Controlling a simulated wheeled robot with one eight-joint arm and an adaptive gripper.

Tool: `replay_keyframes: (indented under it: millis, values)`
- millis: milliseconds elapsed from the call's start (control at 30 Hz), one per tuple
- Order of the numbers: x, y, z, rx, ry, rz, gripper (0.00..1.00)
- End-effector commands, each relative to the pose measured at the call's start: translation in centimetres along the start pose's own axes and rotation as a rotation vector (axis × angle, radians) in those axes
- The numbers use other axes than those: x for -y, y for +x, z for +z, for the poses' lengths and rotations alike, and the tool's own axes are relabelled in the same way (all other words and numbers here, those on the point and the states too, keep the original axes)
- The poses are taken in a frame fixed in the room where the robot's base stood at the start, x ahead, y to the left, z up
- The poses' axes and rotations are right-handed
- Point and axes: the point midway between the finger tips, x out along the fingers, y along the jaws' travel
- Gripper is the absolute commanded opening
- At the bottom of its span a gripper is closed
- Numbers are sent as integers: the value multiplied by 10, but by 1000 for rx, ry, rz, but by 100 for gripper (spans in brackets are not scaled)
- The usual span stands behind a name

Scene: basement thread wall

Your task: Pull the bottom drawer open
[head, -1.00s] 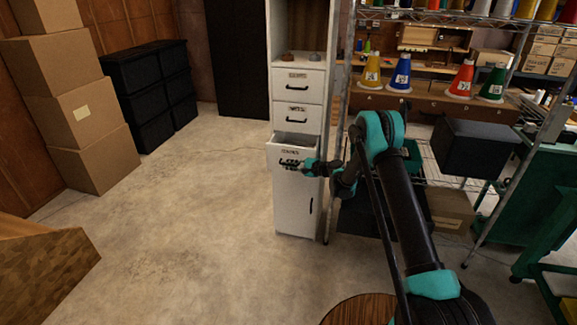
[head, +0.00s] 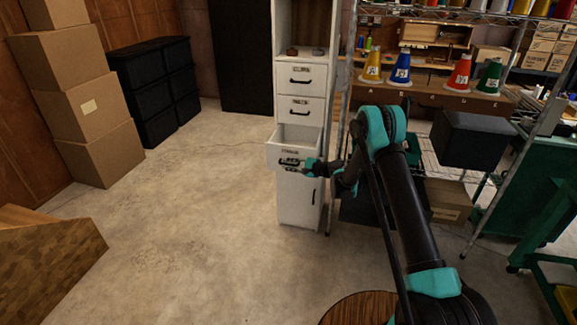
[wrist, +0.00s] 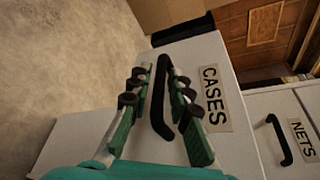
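The bottom drawer (head: 277,153), labelled CASES, is the lowest of the white cabinet's three drawers. It stands partly open, and its inside shows above its front in the head view. Its front (wrist: 190,65) fills the middle of the wrist view. My gripper (head: 291,163) is at the drawer front. The exact contact at the fingertips is hard to see.
Two shut drawers (head: 301,78) sit above, and a cabinet door (head: 296,200) is below. A wire shelf with thread cones (head: 401,68) stands to the right. Cardboard boxes (head: 85,105) and black bins (head: 150,85) are at the left. The floor (head: 180,220) before the cabinet is clear.

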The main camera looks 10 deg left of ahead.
Motion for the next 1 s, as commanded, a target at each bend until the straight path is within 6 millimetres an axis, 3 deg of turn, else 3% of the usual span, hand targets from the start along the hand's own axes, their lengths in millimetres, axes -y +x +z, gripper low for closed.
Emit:
replay_keyframes:
  millis: [333, 800, 1000]
  values:
    - [0, -11, 0, 1, 1, 0, 19]
    - [0, -99, 0, -1, 1, 0, 19]
    - [0, -117, 0, 0, 0, 0, 19]
